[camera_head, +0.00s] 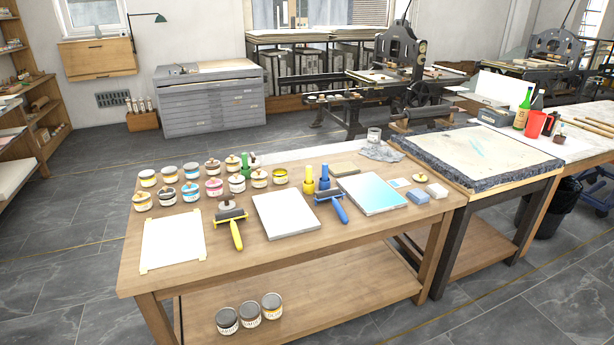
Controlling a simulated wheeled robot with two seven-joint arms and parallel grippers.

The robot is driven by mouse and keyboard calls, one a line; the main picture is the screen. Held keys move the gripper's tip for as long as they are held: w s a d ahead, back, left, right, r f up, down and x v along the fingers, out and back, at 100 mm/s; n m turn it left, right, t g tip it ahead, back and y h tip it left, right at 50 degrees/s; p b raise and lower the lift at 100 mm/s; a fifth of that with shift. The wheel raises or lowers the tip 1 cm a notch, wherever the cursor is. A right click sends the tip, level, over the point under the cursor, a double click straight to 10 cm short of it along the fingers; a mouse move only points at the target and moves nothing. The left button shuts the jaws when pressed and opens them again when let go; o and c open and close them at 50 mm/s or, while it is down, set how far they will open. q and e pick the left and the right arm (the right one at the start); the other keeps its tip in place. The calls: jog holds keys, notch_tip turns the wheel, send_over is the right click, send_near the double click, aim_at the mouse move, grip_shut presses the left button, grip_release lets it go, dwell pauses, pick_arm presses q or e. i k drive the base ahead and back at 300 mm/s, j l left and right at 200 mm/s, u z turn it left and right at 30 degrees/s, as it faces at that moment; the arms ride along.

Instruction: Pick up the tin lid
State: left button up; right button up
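No loose tin lid can be made out for certain. Several small ink tins (214,187) with coloured labels stand in rows at the back left of the wooden table (335,235). Some tins have brownish tops or objects on them, too small to tell whether these are lids. A single tin (374,135) stands at the table's back right corner. A small round pale object (420,178) lies near the right edge, too small to identify. Neither of my grippers is in view.
A yellow-handled roller (236,234), a blue-handled roller (338,209), a grey slab (286,214), a blue-topped slab (371,194) and a taped white sheet (173,241) lie on the table. A stone-topped table (490,150) adjoins at right. The tiled floor in front is clear.

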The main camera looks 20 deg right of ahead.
aim_at(420, 178)
jog(key=i+l, duration=0.25)
jog(key=l, duration=0.15)
jog(key=i+l, duration=0.2)
jog(key=l, duration=0.2)
jog(key=i+l, duration=0.25)
jog(key=l, duration=0.15)
jog(key=i+l+z, duration=0.1)
jog(key=l, duration=0.3)
jog(key=i, duration=0.1)
